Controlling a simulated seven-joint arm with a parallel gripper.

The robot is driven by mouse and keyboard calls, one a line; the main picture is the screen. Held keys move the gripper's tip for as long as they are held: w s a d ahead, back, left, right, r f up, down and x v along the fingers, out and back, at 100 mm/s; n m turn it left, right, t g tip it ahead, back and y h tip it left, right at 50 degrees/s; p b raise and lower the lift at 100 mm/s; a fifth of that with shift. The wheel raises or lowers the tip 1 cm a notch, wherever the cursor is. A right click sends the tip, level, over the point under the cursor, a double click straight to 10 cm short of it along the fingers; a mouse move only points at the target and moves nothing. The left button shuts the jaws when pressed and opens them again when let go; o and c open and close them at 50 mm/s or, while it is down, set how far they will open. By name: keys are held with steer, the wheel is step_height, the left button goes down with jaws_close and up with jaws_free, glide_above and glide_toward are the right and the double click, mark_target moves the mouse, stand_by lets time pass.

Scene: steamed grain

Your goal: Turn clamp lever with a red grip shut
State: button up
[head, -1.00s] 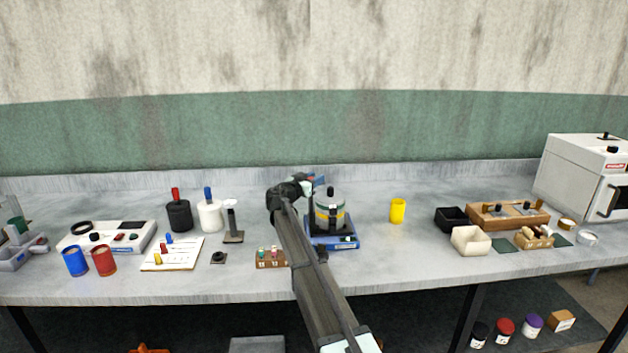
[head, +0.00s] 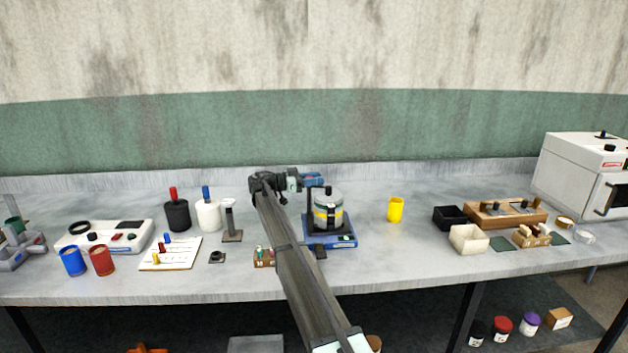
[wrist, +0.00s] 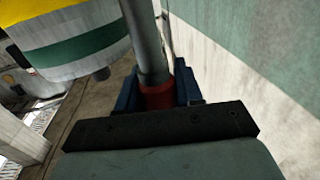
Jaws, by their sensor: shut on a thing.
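The clamp lever shows in the wrist view as a grey metal rod (wrist: 147,40) with a red grip (wrist: 158,97) at its near end. My gripper (wrist: 160,90) has its blue fingers on both sides of the red grip and is shut on it. In the head view my gripper (head: 313,180) points right, at the back left of a banded pot (head: 328,200) on a blue base (head: 338,242). The red grip cannot be made out there. The pot, with yellow, white and green bands, also shows at upper left in the wrist view (wrist: 85,50).
A yellow cup (head: 395,210) stands right of the base. A small stand (head: 231,225), a white bottle (head: 208,214) and a black bottle (head: 177,215) are to the left. A small wooden rack (head: 263,257) is partly behind my arm. The wall is close behind.

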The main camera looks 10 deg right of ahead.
steer(key=shift+s+m+g, duration=0.1)
steer(key=shift+m+g, duration=0.3)
steer(key=shift+g, duration=0.3)
steer(key=o, duration=1)
steer(key=shift+c, duration=0.2)
steer(key=a, duration=0.7)
steer(key=shift+s+a, duration=0.2)
steer(key=shift+s, duration=0.05)
steer(key=shift+r, duration=0.1)
